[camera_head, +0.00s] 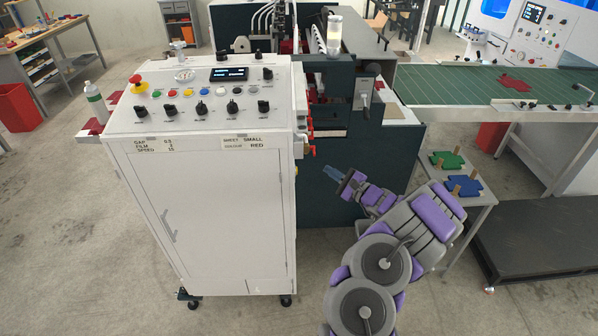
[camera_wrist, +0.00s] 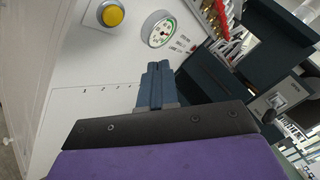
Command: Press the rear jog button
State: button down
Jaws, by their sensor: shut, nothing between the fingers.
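A round yellow button (camera_wrist: 112,16) in a grey ring sits on the white side panel at the upper left of the wrist view. No label on it is readable, so I cannot confirm that it is the rear jog button. A yellow spot (camera_head: 297,170) on the cabinet's right edge in the head view may be the same button. My gripper (camera_head: 332,173) is shut and empty, to the right of the white cabinet (camera_head: 205,220). In the wrist view its fingertips (camera_wrist: 155,72) point up toward the panel, below and right of the button; contact with the panel is not visible.
A dial gauge (camera_wrist: 159,30) sits right of the button. The control panel (camera_head: 200,95) atop the cabinet carries knobs and coloured buttons. Red fittings (camera_head: 309,150) and the dark machine frame (camera_head: 335,195) stand close by. A small table (camera_head: 470,213) holds blue and green pieces at right.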

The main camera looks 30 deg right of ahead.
aim_at(296, 171)
jog(key=w+a+b, duration=0.2)
jog(key=w+a, duration=0.1)
jog(key=a, duration=0.3)
jog(key=shift+w, duration=0.25)
jog(key=shift+d, duration=0.25)
dwell(0.3)
jog(key=shift+w+a+b, duration=0.1)
jog(key=shift+a+b, duration=0.2)
jog(key=shift+a, duration=0.05)
dwell(1.1)
jog(key=shift+a, duration=0.2)
jog(key=shift+w+a+b, duration=0.3)
jog(key=shift+a+b, duration=0.05)
jog(key=shift+a, duration=0.05)
dwell(0.8)
dwell(0.3)
jog(key=shift+s+d+p, duration=0.3)
jog(key=shift+s+d, duration=0.15)
jog(key=shift+d, duration=0.25)
